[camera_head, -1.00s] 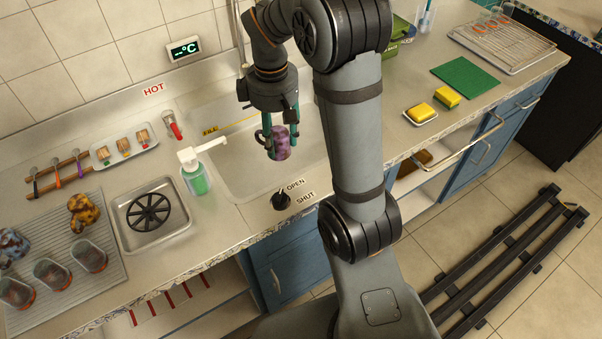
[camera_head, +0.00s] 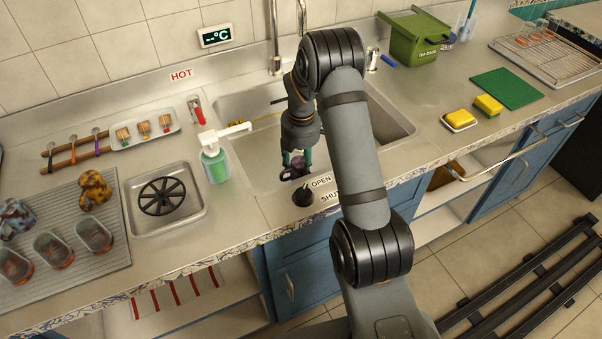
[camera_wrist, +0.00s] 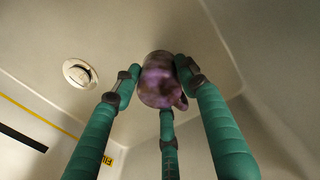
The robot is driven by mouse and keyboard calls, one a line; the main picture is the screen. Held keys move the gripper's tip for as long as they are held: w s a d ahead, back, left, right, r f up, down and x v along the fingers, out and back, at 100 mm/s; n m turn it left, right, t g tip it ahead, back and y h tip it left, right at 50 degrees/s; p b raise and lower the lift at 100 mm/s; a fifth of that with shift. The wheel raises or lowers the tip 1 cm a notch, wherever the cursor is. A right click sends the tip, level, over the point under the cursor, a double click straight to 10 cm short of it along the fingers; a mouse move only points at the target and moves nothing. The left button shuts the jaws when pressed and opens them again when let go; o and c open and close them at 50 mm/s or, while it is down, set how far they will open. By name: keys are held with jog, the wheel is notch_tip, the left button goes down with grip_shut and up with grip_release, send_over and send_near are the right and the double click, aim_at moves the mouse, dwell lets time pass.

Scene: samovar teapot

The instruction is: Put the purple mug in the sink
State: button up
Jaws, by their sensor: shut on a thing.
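The purple mug (camera_wrist: 158,84) is mottled purple and sits between the green fingers of my gripper (camera_wrist: 160,85) in the wrist view. The fingers are shut on it, and its handle points to the lower right there. In the head view my gripper (camera_head: 297,163) is low inside the left basin of the sink (camera_head: 258,175), near its front wall. The mug (camera_head: 299,168) shows there only in part, behind the fingers and the basin's front edge. I cannot tell whether the mug touches the basin floor.
A soap bottle (camera_head: 215,163) stands left of the basin, and a black knob (camera_head: 303,195) marked OPEN and SHUT is in front. The right basin (camera_head: 388,122) is partly behind my arm. The wrist view shows a round drain (camera_wrist: 80,74) and a yellow line marked FILL.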

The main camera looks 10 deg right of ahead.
aim_at(300, 173)
jog(key=shift+f, duration=1.65)
jog(key=shift+f, duration=0.1)
jog(key=o, duration=1.3)
jog(key=shift+o, duration=0.3)
jog(key=r, duration=0.8)
jog(key=r+p, duration=0.1)
jog(key=r, duration=0.3)
jog(key=shift+s+r, duration=0.15)
jog(key=shift+s, duration=0.15)
